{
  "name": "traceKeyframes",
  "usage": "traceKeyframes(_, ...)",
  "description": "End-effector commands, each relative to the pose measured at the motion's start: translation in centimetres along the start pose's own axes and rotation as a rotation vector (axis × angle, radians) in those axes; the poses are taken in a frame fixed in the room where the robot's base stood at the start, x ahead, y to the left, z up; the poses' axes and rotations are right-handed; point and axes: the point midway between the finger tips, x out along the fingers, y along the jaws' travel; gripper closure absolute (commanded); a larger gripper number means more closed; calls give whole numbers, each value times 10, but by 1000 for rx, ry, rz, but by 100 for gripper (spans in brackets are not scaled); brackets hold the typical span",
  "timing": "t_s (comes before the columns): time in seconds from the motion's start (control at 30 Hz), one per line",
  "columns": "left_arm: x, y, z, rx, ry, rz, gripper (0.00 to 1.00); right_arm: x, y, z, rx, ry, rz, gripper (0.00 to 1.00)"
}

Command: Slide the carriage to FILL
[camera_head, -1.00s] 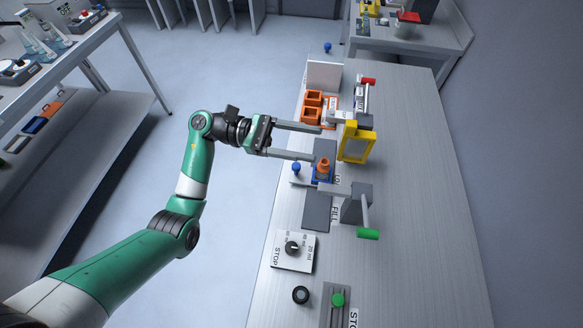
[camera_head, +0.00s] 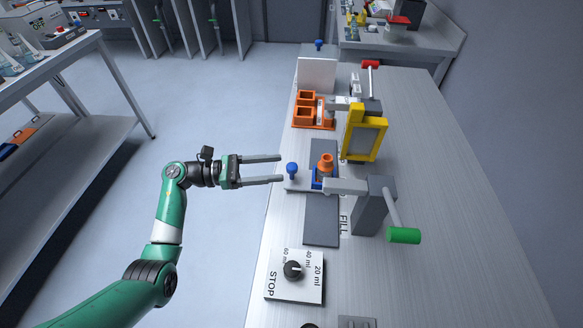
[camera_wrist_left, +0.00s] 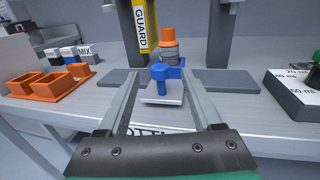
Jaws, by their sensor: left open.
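The carriage (camera_head: 301,186) has a pale plate with a blue knob (camera_head: 292,168) on its left end and a blue holder with an orange-topped bottle (camera_head: 326,161). It sits on a dark track (camera_head: 321,222), beyond the FILL label (camera_head: 343,224), with the lever stand's grey arm close beside it. My left gripper (camera_head: 281,169) is open and empty, its fingertips just left of the knob. In the left wrist view the blue knob (camera_wrist_left: 159,79) shows centred between the two fingers, apart from both. My right gripper is not in view.
A yellow guard frame (camera_head: 364,133) and orange bins (camera_head: 307,112) stand beyond the carriage. A grey stand (camera_head: 372,205) with a green-handled lever is at the right. A dial box (camera_head: 295,273) marked STOP is nearer. The floor left of the bench is clear.

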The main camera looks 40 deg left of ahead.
Motion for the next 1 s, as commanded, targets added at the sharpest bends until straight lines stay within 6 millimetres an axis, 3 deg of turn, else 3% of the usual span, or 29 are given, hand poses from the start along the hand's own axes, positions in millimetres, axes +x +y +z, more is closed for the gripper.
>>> traceKeyframes(0.1, 26, -1, -2, 2, 0, -4, 34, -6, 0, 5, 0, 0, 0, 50)
traceKeyframes(0.23, 44, 0, -1, 2, 0, -1, 34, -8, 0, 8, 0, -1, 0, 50)
traceKeyframes(0.6, 53, 0, 0, 1, 0, 1, 35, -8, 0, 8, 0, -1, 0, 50)
traceKeyframes(0.93, 52, 0, 0, 1, 0, 1, 95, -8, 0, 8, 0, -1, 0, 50)
traceKeyframes(1.0, 52, 0, 0, 0, 0, 1, 100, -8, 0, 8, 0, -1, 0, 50)
